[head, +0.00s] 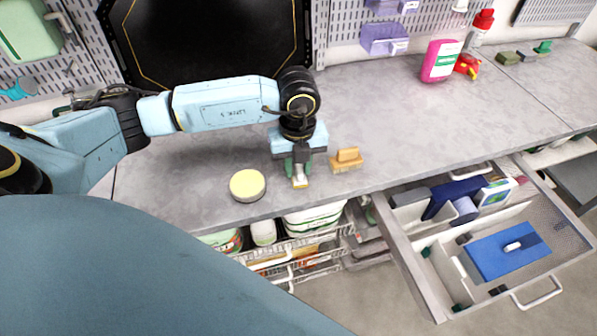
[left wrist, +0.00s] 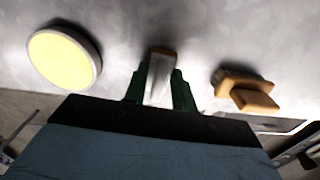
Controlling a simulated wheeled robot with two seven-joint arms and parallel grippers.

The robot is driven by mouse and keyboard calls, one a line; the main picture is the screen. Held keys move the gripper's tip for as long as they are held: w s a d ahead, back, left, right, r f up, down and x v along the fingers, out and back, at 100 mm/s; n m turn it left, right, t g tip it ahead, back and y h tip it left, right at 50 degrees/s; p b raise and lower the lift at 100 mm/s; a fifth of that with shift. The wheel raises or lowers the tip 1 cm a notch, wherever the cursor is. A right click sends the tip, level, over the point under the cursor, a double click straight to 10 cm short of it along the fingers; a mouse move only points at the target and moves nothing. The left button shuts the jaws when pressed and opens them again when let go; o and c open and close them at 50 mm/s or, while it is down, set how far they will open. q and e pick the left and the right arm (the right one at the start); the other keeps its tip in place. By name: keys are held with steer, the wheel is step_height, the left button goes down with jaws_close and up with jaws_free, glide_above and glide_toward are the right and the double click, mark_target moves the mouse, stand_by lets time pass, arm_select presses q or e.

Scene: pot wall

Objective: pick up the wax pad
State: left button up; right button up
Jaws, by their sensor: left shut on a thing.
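My left gripper (head: 299,176) is over the front of the grey bench, fingers pointing down. Its green fingers are shut on a small grey-white piece with a tan end (head: 300,181); the piece also shows between the fingers in the left wrist view (left wrist: 160,75). The fingers hide part of it, and I cannot tell if it touches the bench. A round pale-yellow pad with a light rim (head: 247,185) lies left of the gripper, apart from it; it also shows in the left wrist view (left wrist: 63,58). I cannot tell for sure which is the wax pad. My right gripper is not in view.
An orange-handled brush (head: 347,160) lies close right of the gripper. An open drawer (head: 398,262) with a blue box (head: 508,252) juts out at the right. A pink bottle (head: 440,61) stands farther back. Wire shelves with containers are below the bench. The bench middle is clear.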

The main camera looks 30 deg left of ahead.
arm_select(q)
steer(key=shift+r, duration=0.1)
steer(key=shift+c, duration=0.2)
step_height(320, 180, up, 10)
steer(key=shift+f, duration=0.1)
steer(key=o, duration=0.3)
steer(key=shift+c, duration=1)
